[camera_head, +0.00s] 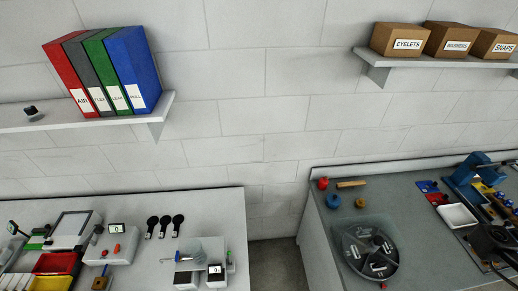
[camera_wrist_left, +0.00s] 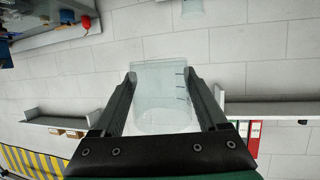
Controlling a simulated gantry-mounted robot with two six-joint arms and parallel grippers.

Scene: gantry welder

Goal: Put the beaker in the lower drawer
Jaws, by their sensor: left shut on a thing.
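A clear glass beaker (camera_wrist_left: 160,95) with dark graduation marks sits between the two fingers of my left gripper (camera_wrist_left: 165,85) in the left wrist view. The fingers are shut on it from both sides, and I see the wall through and around it. My left gripper does not show in the head view. My right gripper cannot be made out in either view. No lower drawer can be made out in either view.
The right bench (camera_head: 300,235) carries a round grey tray (camera_head: 345,262), a white tray (camera_head: 457,216) and a blue machine (camera_head: 462,180). A gap separates the benches. Binders (camera_head: 135,68) and boxes (camera_head: 397,40) stand on wall shelves.

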